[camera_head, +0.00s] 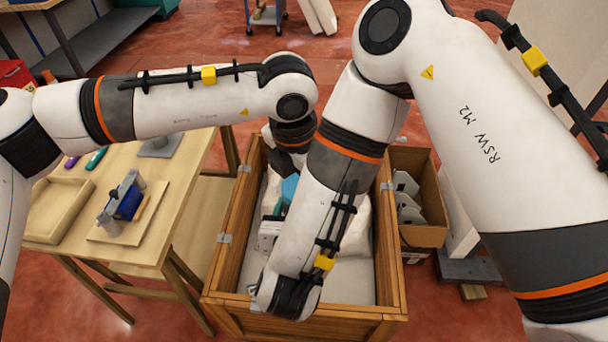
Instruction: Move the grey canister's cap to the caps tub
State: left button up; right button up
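I cannot make out a grey canister, its cap or a tub of caps; my arms cover much of the middle. A small blue thing (289,188) shows beside my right forearm inside the wooden crate (222,262); I cannot tell what it is.
A pale bulky shape (352,222) lies in the crate. A cardboard box (424,236) with grey-white parts stands right of it. The wooden table (150,255) at left holds a shallow tray (32,232) and a blue-and-grey fixture (124,203). Both arms lie close together.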

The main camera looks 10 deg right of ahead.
pick_arm(q)
jog(key=shift+s, duration=0.1)
jog(key=c, duration=0.6)
jog(key=shift+c, duration=0.5)
jog(key=shift+r, duration=0.2)
jog(key=shift+r, duration=0.95)
jog(key=shift+w+r, duration=0.1)
jog(key=shift+w, duration=0.1)
jog(key=shift+a+r, duration=0.1)
jog(key=shift+r, duration=1.8)
